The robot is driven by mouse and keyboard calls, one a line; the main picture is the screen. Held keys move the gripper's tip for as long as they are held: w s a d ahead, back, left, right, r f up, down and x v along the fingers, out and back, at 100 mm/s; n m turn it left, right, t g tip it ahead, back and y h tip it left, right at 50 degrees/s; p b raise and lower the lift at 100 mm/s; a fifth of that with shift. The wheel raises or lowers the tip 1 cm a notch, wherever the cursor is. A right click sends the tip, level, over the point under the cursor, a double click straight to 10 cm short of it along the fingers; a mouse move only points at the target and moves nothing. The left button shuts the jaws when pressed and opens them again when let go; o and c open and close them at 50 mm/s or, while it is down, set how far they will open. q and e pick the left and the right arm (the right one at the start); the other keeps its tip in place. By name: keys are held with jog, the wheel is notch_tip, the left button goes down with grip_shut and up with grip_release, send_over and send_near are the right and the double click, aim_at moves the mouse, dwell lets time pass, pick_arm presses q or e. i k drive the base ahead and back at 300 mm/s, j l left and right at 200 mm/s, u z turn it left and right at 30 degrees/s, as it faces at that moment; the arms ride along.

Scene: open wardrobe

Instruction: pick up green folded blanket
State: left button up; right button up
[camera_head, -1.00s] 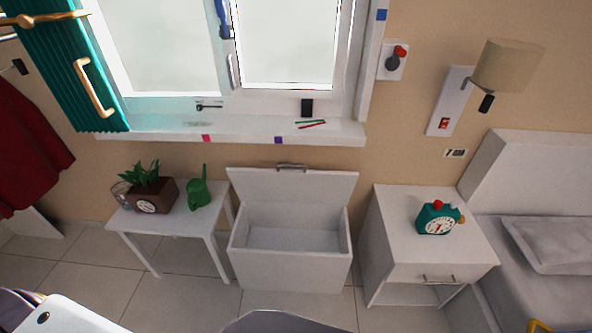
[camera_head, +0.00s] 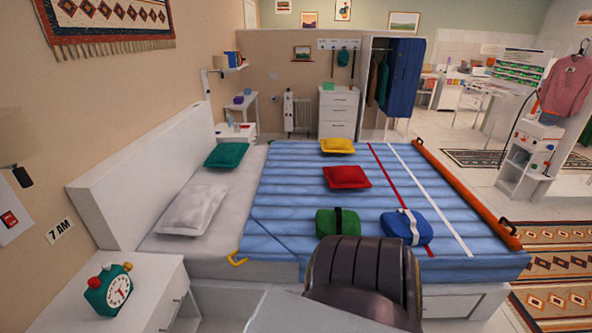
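The green folded blanket (camera_head: 338,223) lies on the near edge of the blue striped bed cover, with a dark strap around its middle. Its lower right part is close to, and partly hidden behind, a dark ribbed shape at the bottom of the picture, likely part of my own body. A blue folded bundle with a white strap (camera_head: 406,228) lies to its right. Neither of my grippers can be made out in view.
The bed (camera_head: 280,190) carries a red cushion (camera_head: 347,177), a yellow cushion (camera_head: 337,145), a green cushion (camera_head: 227,155) and a grey pillow (camera_head: 193,208). A white nightstand (camera_head: 150,290) with a teal clock (camera_head: 108,290) stands at the near left. Open floor lies right of the bed.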

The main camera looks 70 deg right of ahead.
aim_at(338, 221)
jog(key=z, duration=2.65)
